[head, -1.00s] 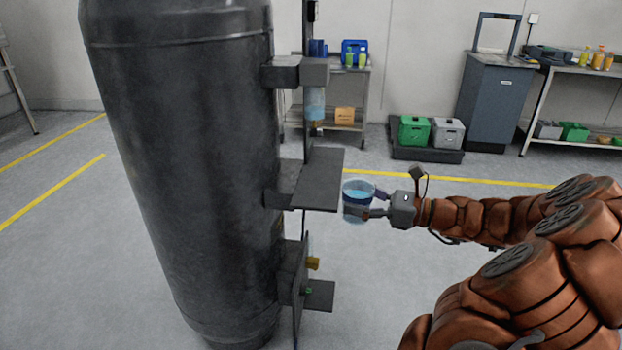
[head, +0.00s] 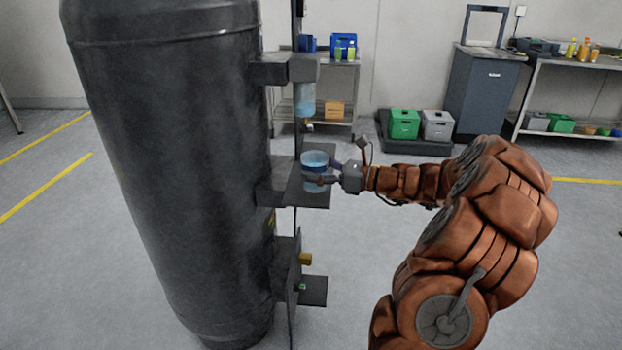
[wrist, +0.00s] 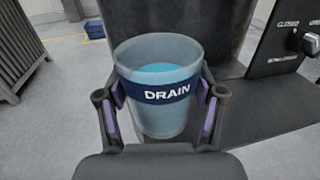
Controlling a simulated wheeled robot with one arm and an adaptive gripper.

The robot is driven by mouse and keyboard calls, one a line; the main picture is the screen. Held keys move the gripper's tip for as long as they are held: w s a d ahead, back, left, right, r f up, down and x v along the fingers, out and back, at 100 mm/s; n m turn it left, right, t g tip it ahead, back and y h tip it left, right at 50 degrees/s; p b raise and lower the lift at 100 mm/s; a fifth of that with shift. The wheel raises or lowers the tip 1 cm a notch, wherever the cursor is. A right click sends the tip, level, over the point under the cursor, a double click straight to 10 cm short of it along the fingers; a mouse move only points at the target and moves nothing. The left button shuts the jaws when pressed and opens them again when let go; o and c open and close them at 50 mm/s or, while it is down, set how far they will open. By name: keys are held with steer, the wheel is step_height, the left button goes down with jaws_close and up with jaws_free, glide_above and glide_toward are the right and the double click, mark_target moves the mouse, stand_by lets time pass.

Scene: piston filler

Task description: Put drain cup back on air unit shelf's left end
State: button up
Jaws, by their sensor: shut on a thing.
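The drain cup (head: 315,162) is a clear cup with blue liquid and a dark band, upright in my gripper (head: 325,175). In the wrist view the cup (wrist: 160,112) shows the word DRAIN on its band, with the fingers of my gripper (wrist: 160,105) closed on both sides of it. In the head view the cup overlaps the dark air unit shelf (head: 312,199), which juts out from the large dark tank. In the wrist view the shelf (wrist: 262,118) shows to the right of the cup. I cannot tell whether the cup's bottom touches the shelf.
The dark tank (head: 165,150) stands just left of the shelf. A filter bowl (head: 305,98) hangs above the shelf, and a smaller lower shelf (head: 313,291) sits below. A panel with lettering (wrist: 290,35) is at the right in the wrist view. Open floor lies to the right.

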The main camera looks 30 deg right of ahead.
steer(key=shift+w, duration=0.8)
steer(key=shift+w+f+b, duration=0.2)
steer(key=shift+f+b, duration=0.1)
steer(key=shift+f, duration=1.45)
steer(key=shift+f, duration=0.15)
steer(key=o, duration=1.3)
steer(key=shift+c, duration=0.2)
steer(key=shift+s+d, duration=0.1)
steer(key=shift+s, duration=0.15)
steer(key=v, duration=1.1)
steer(key=shift+s+d+p, duration=0.2)
steer(key=shift+p, duration=0.2)
